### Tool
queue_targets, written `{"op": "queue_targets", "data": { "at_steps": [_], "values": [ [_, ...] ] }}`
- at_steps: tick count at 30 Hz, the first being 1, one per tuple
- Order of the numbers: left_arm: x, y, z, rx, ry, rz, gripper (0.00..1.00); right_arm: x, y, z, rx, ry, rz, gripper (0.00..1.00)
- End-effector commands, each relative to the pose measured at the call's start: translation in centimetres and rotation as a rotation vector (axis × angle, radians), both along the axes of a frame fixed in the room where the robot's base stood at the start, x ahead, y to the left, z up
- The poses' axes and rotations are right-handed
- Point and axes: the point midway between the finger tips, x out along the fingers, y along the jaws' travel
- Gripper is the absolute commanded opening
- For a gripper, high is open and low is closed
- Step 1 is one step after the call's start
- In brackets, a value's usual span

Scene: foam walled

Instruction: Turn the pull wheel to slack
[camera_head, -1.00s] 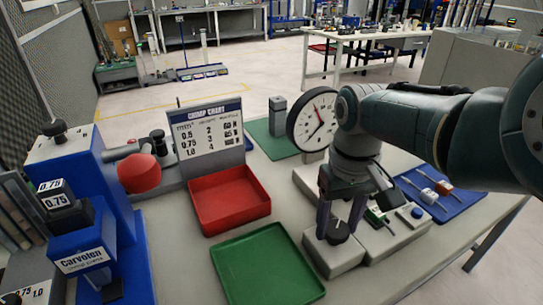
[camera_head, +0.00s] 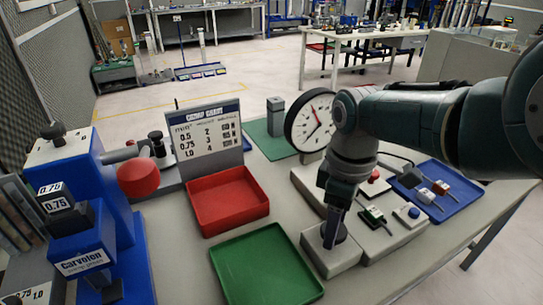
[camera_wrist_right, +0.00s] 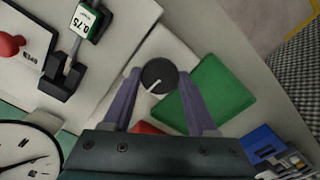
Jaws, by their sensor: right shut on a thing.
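The pull wheel is a round black knob with a white pointer line, on top of a light grey block (camera_head: 331,258). In the right wrist view the knob (camera_wrist_right: 159,75) lies between the two purple fingers, its white line pointing down and left. My right gripper (camera_head: 333,235) points down over the block and is shut on the knob; it also shows in the right wrist view (camera_wrist_right: 160,80). In the head view the fingers and wrist hide most of the knob. My left gripper is out of view.
A red tray (camera_head: 228,199) and a green tray (camera_head: 265,268) lie left of the block. To its right are a green-cased part (camera_head: 372,215), a blue button (camera_head: 413,212) and a blue tray (camera_head: 440,190). A crimp chart (camera_head: 208,132) stands behind the red tray.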

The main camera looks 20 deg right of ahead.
Motion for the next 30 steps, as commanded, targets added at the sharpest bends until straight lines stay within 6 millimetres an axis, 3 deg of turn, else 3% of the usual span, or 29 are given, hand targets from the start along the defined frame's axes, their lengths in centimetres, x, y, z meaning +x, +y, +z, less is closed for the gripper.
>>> {"op": "queue_targets", "data": {
  "at_steps": [22, 23, 30],
  "values": [
    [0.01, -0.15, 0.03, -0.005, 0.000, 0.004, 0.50, 0.05, 0.03, 0.04, 0.000, -0.001, 0.097, 0.03],
    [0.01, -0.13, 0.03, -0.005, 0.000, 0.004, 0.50, 0.05, 0.03, 0.04, 0.000, -0.001, 0.097, 0.59],
    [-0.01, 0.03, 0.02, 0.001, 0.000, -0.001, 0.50, 0.04, 0.03, 0.03, 0.001, -0.001, 0.095, 0.86]
  ]
}}
